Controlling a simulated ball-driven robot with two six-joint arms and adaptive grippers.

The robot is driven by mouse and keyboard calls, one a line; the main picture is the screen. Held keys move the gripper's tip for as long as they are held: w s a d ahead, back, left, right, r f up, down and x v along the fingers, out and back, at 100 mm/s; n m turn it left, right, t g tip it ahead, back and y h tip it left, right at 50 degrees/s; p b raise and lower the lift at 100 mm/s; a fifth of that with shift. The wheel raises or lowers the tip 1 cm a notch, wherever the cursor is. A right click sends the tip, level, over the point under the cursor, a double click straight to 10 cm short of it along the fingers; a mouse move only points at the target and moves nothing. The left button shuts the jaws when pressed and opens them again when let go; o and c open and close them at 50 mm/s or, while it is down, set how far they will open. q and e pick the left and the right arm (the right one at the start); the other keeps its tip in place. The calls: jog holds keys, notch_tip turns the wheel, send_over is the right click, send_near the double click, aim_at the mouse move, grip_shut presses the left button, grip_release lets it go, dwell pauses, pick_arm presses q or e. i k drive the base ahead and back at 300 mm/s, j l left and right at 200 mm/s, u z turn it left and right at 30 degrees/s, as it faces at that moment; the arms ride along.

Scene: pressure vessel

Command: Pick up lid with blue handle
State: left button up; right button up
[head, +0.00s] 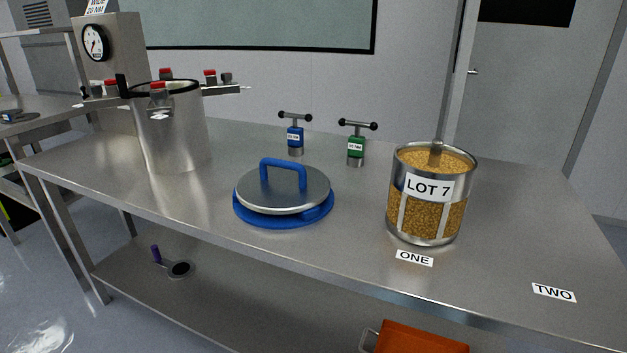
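The round metal lid (262,195) lies on a blue ring base (290,221) near the front middle of the steel table. Its blue arched handle (284,168) stands upright on top and nothing touches it. Neither of my grippers shows in the head view.
A steel pot with red-topped clamps (178,135) stands left, before a gauge box (108,45). A blue T-handled tool (295,137) and a green one (356,147) stand behind the lid. A LOT 7 container (430,217) stands right. The table (520,220) is clear at far right.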

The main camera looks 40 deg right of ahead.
aim_at(277, 187)
jog(key=z, duration=1)
